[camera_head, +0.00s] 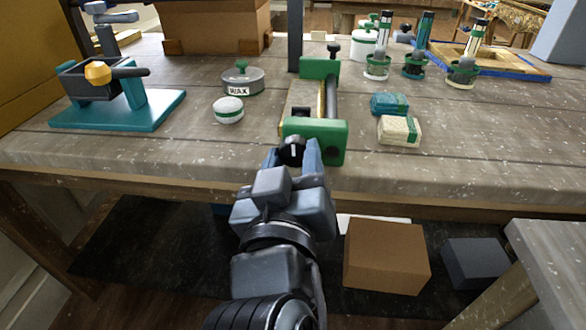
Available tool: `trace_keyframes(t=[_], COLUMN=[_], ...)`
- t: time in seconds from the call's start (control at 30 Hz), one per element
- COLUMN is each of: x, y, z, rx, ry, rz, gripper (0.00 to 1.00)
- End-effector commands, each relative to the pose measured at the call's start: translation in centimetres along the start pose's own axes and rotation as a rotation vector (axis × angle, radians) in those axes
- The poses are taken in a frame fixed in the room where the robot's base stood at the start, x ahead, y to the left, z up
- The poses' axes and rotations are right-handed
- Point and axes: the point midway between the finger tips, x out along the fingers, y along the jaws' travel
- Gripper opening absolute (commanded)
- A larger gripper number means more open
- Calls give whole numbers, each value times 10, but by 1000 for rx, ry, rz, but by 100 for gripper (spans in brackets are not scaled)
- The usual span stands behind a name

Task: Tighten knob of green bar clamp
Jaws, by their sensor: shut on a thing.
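The green bar clamp (320,135) lies on the workbench, with one green jaw near the front edge and another green jaw (319,68) farther back, a dark bar between them. A tan wooden piece (301,98) lies between the jaws. The black knob (291,151) sticks out of the near jaw's front face at its left. My gripper (294,157) reaches up from below with its blue fingers on both sides of the knob and is shut on it. The fingers hide part of the knob.
A round wax tin (243,83) and a white-green round box (229,110) stand left of the clamp. A blue-green bundle (389,104) and a cream bundle (399,130) lie right. A teal-based device (118,111) is at far left. A cardboard box (387,257) sits below the bench.

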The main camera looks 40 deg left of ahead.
Motion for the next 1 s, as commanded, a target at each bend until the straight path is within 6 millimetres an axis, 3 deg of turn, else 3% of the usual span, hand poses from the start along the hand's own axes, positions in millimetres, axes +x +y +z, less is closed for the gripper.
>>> trace_keyframes(t=[1.0], x=[-1], y=[-1], z=[2], rx=[895], ry=[-2], rz=[-1], gripper=[12])
